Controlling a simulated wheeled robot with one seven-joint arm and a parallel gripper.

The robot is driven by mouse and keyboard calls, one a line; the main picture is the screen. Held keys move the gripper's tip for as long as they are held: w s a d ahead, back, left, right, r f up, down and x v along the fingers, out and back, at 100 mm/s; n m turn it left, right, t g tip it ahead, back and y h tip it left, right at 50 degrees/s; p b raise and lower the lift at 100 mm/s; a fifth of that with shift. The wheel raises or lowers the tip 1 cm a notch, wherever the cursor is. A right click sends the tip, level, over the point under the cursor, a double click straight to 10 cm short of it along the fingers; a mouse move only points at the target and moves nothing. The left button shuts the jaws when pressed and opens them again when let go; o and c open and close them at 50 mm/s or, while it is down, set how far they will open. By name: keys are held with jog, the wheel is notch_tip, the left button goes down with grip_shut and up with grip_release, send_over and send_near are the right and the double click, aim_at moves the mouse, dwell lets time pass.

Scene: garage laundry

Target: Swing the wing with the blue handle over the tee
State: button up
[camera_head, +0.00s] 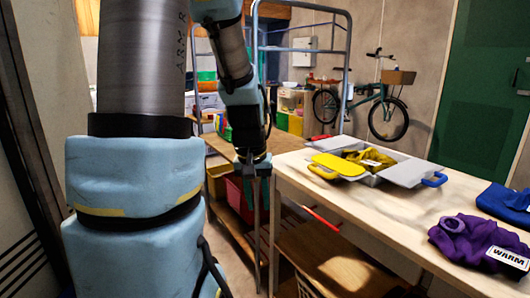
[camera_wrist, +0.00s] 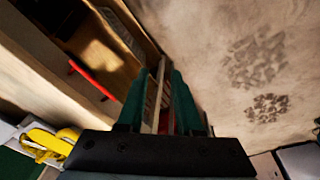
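A folding board lies on the worktable in the head view. Its wing with the blue handle (camera_head: 434,180) is a grey panel (camera_head: 407,173) spread out flat to the right. The yellow tee (camera_head: 370,158) lies crumpled in the middle of the board. My gripper (camera_head: 254,170) points down beyond the table's left end, apart from the board. In the wrist view its two dark green fingers (camera_wrist: 162,85) stand apart with nothing held. Part of something yellow (camera_wrist: 45,140) shows at the lower left there.
A purple garment (camera_head: 470,240) labelled WARM and a blue one (camera_head: 508,203) lie on the worktable (camera_head: 375,210) to the right. The tabletop in front of the board is clear. A lower shelf (camera_head: 330,262) is underneath. A bicycle (camera_head: 385,110) hangs behind.

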jog(key=s+a+t, duration=0.1)
jog(key=s+a, duration=0.4)
notch_tip(320, 180, down, 11)
jog(key=s+b, duration=0.1)
jog(key=b, duration=0.9)
jog(key=w+d+p+v, duration=0.1)
jog(key=w+p+v, duration=0.2)
jog(key=p+v, duration=1.1)
jog(key=shift+r+g+y, duration=0.35)
jog(key=shift+g+y, duration=0.05)
